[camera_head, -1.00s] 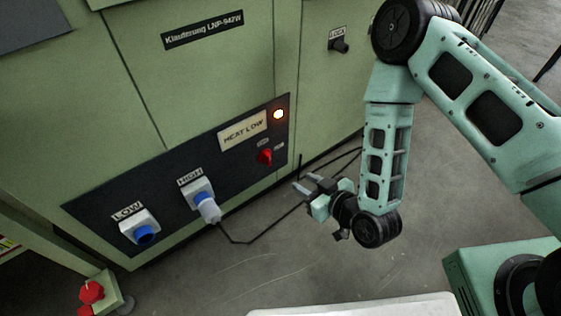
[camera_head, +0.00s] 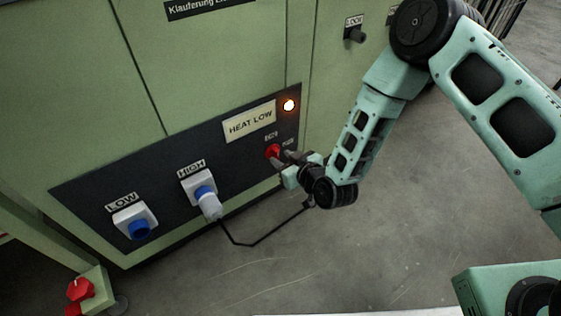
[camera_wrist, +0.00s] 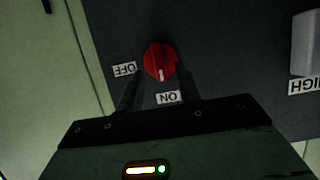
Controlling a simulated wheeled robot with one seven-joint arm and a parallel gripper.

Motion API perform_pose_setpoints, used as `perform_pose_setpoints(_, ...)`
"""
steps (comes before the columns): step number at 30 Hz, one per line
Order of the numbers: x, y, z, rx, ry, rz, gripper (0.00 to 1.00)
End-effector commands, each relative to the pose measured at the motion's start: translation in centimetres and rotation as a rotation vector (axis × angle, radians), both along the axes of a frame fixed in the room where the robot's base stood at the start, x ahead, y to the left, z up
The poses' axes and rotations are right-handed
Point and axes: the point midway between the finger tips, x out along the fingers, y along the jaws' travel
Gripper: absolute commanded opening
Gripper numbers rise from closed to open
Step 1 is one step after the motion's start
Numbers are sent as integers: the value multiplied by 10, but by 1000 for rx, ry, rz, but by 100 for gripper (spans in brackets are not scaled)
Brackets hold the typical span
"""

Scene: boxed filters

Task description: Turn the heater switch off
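The red heater switch (camera_head: 273,151) is a round knob on the dark panel, right of the HIGH socket. In the wrist view the knob (camera_wrist: 160,58) has a white pointer mark towards the ON label (camera_wrist: 169,97); the OFF label (camera_wrist: 125,69) is to its left. My gripper (camera_head: 281,160) is at the panel in front of the knob. In the wrist view its fingers (camera_wrist: 160,80) are apart, one on each side of the knob. I cannot tell whether they touch it. The HEAT LOW sign (camera_head: 249,121) is above, with a lit orange lamp (camera_head: 289,105).
The LOW socket (camera_head: 136,222) has a blue cover. The HIGH socket (camera_head: 199,187) holds a white and blue plug (camera_head: 209,205) with a black cable running right. A LOCK knob (camera_head: 356,36) is at upper right. Red knobs (camera_head: 80,289) stand at lower left. The floor is open.

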Motion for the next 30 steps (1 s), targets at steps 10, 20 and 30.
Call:
perform_pose_setpoints(10,15,10,-7,1,1,0,35)
perform_pose_setpoints(20,15,10,-7,1,1,0,0)
perform_pose_setpoints(30,15,10,-7,23,16,-1,0)
